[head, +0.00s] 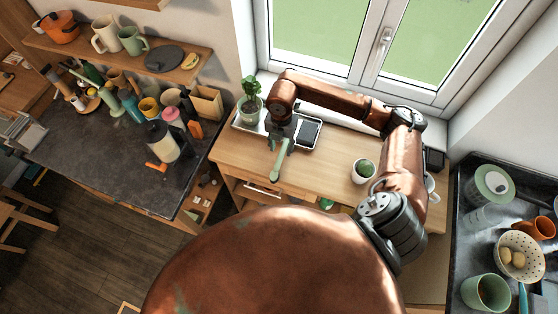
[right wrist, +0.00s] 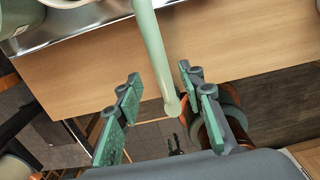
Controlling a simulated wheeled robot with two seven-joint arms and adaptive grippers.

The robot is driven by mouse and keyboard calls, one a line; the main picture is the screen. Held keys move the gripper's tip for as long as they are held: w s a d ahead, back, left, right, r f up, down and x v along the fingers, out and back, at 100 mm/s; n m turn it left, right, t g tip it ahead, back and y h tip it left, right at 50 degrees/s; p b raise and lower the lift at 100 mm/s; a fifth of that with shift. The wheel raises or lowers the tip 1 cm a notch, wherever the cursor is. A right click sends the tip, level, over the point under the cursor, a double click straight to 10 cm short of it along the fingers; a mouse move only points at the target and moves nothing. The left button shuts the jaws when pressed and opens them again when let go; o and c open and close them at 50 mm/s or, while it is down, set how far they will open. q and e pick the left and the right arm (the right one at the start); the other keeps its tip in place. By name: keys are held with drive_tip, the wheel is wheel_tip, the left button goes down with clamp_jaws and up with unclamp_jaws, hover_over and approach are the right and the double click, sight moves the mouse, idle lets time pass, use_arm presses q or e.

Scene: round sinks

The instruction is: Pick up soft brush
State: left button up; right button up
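The soft brush (head: 278,162) shows in the head view as a pale green handle reaching over the front edge of the wooden cabinet top. Its bristle end cannot be made out there. In the right wrist view its handle (right wrist: 155,50) comes down from the top, its rounded end near the fingers. My right gripper (head: 284,138) is above the brush in the head view. In the right wrist view its fingers (right wrist: 159,85) are spread, one on each side of the handle, with visible gaps. My left gripper is not in view.
A metal tray (head: 318,144) stands behind, with a potted plant (head: 250,101) at its left. A crowded dark counter (head: 95,155) is at left, a sink area at right.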

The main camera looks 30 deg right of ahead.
sight(280, 155)
drive_tip(key=shift+s+f, duration=0.1)
drive_tip(key=shift+f, duration=0.35)
drive_tip(key=f, duration=0.1)
drive_tip(key=f+p, duration=0.1)
drive_tip(key=f, duration=0.1)
drive_tip(key=shift+s+a+f, duration=0.2)
drive_tip(key=shift+s+a, duration=0.05)
drive_tip(key=shift+f, duration=0.6)
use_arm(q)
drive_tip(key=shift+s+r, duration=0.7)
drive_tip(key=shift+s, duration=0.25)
use_arm(e)
drive_tip(key=shift+c, duration=0.6)
drive_tip(key=c, duration=0.5)
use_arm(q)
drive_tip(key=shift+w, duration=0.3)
use_arm(e)
clamp_jaws()
